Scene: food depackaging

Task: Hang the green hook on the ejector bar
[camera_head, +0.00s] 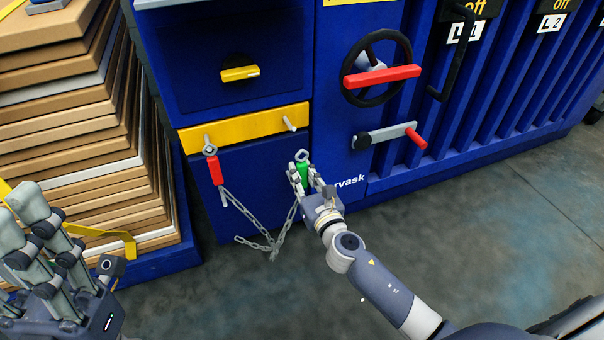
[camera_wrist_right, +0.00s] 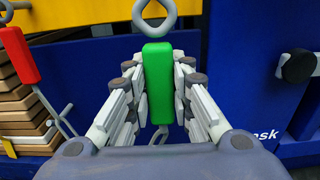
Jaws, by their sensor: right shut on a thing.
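The green hook (camera_head: 302,171) is held upright by my right gripper (camera_head: 306,180), below the right peg of the yellow ejector bar (camera_head: 245,128). In the right wrist view the green hook (camera_wrist_right: 158,84) stands between the fingers of my right gripper (camera_wrist_right: 158,90), which are shut on its sides. Its metal ring is at the top, clear of the fingers. In the head view the ring is just below the right peg (camera_head: 290,123) and apart from it. My left gripper (camera_head: 48,255) is at the lower left, away from the bar; its fingers look spread.
A red hook (camera_head: 215,170) hangs from the left peg, with a chain (camera_head: 262,243) sagging towards the right hook. The blue machine (camera_head: 255,185) has a black handwheel (camera_head: 377,68) and a red-handled lever (camera_head: 390,134) at right. Stacked cardboard (camera_head: 75,110) stands at left.

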